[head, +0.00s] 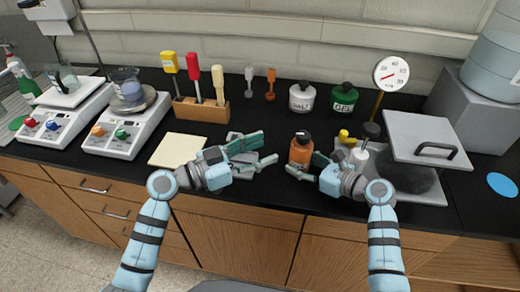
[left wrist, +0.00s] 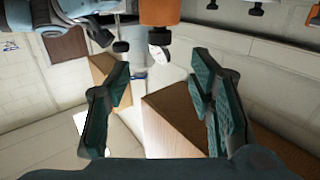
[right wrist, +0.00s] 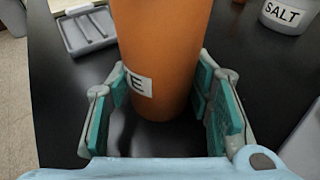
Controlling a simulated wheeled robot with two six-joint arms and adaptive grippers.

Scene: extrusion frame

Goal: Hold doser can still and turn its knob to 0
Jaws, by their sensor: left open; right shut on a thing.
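The orange doser can (head: 300,152) stands near the front of the black bench, with a dark top. In the right wrist view the can (right wrist: 160,50) fills the middle and shows a white label ending in E. My right gripper (right wrist: 160,105) is shut on the can's sides; the head view shows this gripper (head: 301,168) too. My left gripper (head: 270,147) is open and empty, left of the can and apart from it. In the left wrist view the can (left wrist: 159,12) is cut off at the top edge, beyond the open fingers (left wrist: 160,75). I cannot read the knob's setting.
A grey tray (right wrist: 88,32) lies left of the can, partly under my left gripper. A salt jar (head: 302,97) and green jar (head: 344,98) stand behind. At right are a yellow-handled valve (head: 345,137), a gauge (head: 391,73) and a lidded plate (head: 422,135). A cream pad (head: 177,150) lies left.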

